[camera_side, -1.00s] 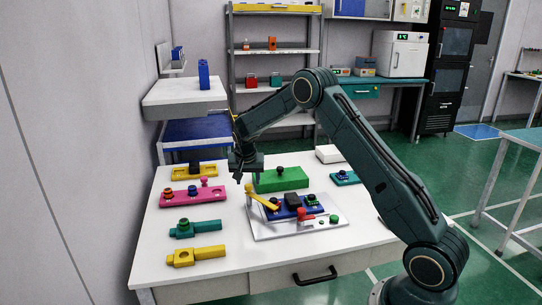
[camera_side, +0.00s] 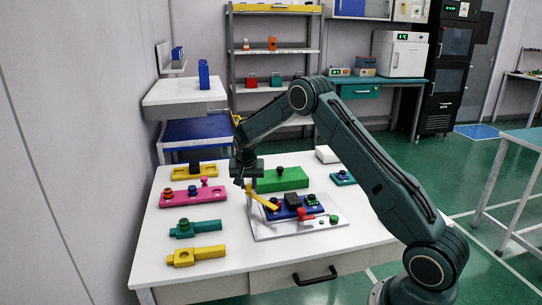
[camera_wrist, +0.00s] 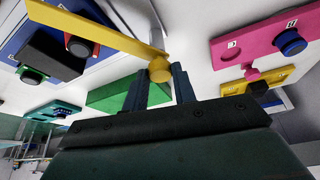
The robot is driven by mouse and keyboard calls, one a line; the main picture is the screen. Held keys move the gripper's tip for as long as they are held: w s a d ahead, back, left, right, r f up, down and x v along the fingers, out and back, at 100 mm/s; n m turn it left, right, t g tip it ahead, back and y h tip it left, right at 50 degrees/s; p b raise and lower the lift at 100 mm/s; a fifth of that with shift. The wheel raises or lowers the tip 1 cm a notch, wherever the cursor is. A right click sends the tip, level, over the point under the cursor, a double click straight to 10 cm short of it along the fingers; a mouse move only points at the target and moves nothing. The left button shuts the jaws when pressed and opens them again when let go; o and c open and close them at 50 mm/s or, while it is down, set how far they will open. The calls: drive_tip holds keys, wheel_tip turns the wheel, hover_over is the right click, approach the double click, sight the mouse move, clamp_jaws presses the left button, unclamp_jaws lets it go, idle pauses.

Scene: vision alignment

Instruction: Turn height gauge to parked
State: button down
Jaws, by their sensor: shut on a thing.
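The height gauge appears to be the blue unit (camera_side: 290,211) with a yellow lever (camera_side: 263,198) on a white plate in the side view. The lever slants up and left from the unit's left end. My gripper (camera_side: 247,186) is at the lever's far left end. In the wrist view the lever (camera_wrist: 95,27) crosses the upper left. Its round yellow knob (camera_wrist: 160,71) sits between my two dark fingertips (camera_wrist: 160,80), which are shut on it.
A green block (camera_side: 283,179) stands just behind. A pink plate (camera_side: 192,193) with knobs, a teal piece (camera_side: 199,227) and a yellow piece (camera_side: 196,255) lie to the left. The table's front is clear.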

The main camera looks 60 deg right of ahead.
drive_tip(key=shift+m, duration=0.5)
drive_tip(key=shift+w+a+m+g, duration=0.15)
drive_tip(key=shift+m+g, duration=0.35)
drive_tip(key=shift+m, duration=0.4)
drive_tip(key=shift+w+m+g+h, duration=0.15)
drive_tip(key=shift+m+g, duration=0.2)
drive_tip(key=shift+m, duration=0.55)
drive_tip(key=shift+m+g+h, duration=0.15)
drive_tip(key=shift+m+g, duration=0.2)
drive_tip(key=shift+m, duration=0.55)
drive_tip(key=c, duration=1.1)
unclamp_jaws()
drive_tip(key=shift+r, duration=0.1)
